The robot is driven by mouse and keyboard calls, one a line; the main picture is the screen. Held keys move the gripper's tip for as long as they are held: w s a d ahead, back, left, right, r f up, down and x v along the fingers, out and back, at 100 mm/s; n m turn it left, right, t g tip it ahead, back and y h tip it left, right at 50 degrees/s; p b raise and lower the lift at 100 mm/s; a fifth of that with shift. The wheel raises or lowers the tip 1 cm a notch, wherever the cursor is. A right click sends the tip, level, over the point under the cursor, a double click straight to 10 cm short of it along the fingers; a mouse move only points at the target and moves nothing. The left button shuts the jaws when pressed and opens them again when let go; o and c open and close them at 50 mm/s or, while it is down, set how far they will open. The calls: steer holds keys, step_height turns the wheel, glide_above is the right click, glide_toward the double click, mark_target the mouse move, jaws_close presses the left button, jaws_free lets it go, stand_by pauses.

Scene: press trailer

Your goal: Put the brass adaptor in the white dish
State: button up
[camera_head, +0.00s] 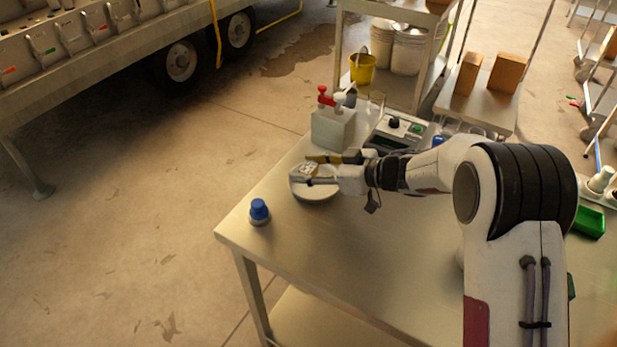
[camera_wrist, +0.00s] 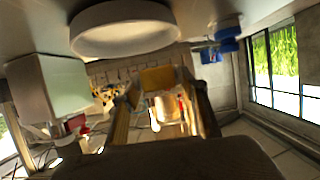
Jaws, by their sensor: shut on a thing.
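The white dish (camera_head: 316,194) sits near the far left edge of the metal table. It also shows in the wrist view (camera_wrist: 124,32), close to the top. My gripper (camera_head: 310,170) is over the dish in the head view, shut on a small pale, brassy piece that looks like the brass adaptor (camera_head: 307,168). In the wrist view, the adaptor (camera_wrist: 158,78) shows as a yellowish piece between my two fingers (camera_wrist: 165,98). It appears above the dish, but the exact gap is hard to tell. The adaptor's lower side is partly hidden by the near finger.
A blue-capped item (camera_head: 259,211) stands left of the dish near the table edge. A pale box (camera_head: 333,128) with red and white taps stands behind the dish. An instrument (camera_head: 397,134) and glassware are behind my arm. The front of the table is clear.

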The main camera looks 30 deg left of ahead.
steer(key=shift+f, duration=1.55)
steer(key=shift+f, duration=0.4)
steer(key=o, duration=1.2)
steer(key=shift+r, duration=0.1)
steer(key=shift+r, duration=0.2)
steer(key=shift+d+r, duration=0.15)
steer(key=shift+d, duration=0.05)
steer(key=v, duration=1.1)
steer(key=shift+d+r, duration=0.1)
steer(key=shift+d, duration=0.2)
